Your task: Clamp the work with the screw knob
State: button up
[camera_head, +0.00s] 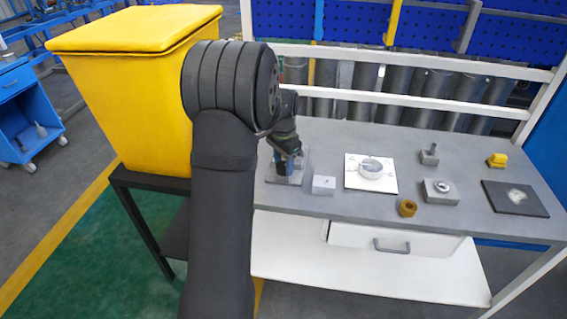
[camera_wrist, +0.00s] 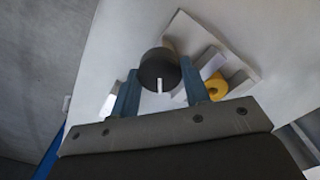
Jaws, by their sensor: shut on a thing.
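The screw knob (camera_wrist: 158,70) is a dark round cap with a white line on its face, in the wrist view. My gripper (camera_wrist: 160,68) has its two blue fingers on either side of the knob and is shut on it. In the head view my gripper (camera_head: 287,153) points down at the left part of the bench, over a grey fixture plate (camera_head: 272,181). The fixture plate also shows in the wrist view (camera_wrist: 184,28). A yellow round piece (camera_wrist: 215,85) lies beside the right finger, partly hidden. The knob itself is hidden in the head view.
On the bench (camera_head: 320,150), a light block (camera_head: 323,185) stands close right of the fixture. Further right are a white plate with a round part (camera_head: 371,168), a brass ring (camera_head: 407,208), metal blocks and a dark mat (camera_head: 516,198). A yellow bin (camera_head: 130,100) stands left.

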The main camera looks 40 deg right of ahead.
aim_at(284, 165)
jog(key=shift+m, duration=1.2)
jog(key=o, duration=1)
notch_tip(284, 165, up, 18)
jog(key=shift+f, duration=0.25)
jog(key=shift+f, duration=0.15)
notch_tip(284, 165, down, 17)
jog(key=shift+f, duration=0.1)
dwell(0.5)
